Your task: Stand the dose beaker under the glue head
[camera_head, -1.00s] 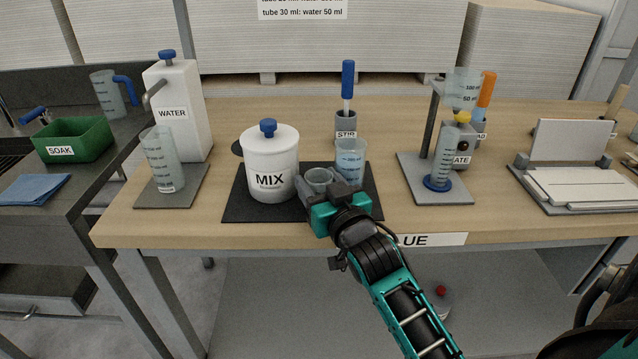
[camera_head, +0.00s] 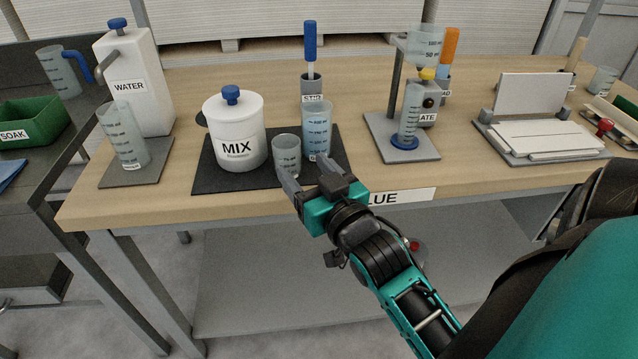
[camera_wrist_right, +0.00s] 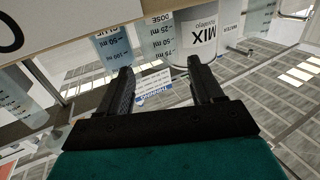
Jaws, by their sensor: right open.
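The dose beaker (camera_head: 287,155), small, clear and greyish, stands upright at the front of a black mat, between the MIX pot (camera_head: 235,135) and a taller beaker with bluish contents (camera_head: 316,132). My right gripper (camera_head: 305,172) is open and empty, in front of the dose beaker and apart from it. In the right wrist view the dose beaker (camera_wrist_right: 158,38) shows its DOSE label beyond the open fingers (camera_wrist_right: 161,68). A stand with a clear funnel (camera_head: 424,45) and yellow tap is at the right; I cannot tell whether it is the glue head. My left gripper is out of view.
A measuring cylinder (camera_head: 409,115) stands under the funnel on a grey base. A stirrer holder (camera_head: 313,85) is behind the taller beaker. The water dispenser (camera_head: 135,85) and a beaker (camera_head: 125,135) stand left. White plates (camera_head: 545,138) lie right. Bare bench shows between mat and stand.

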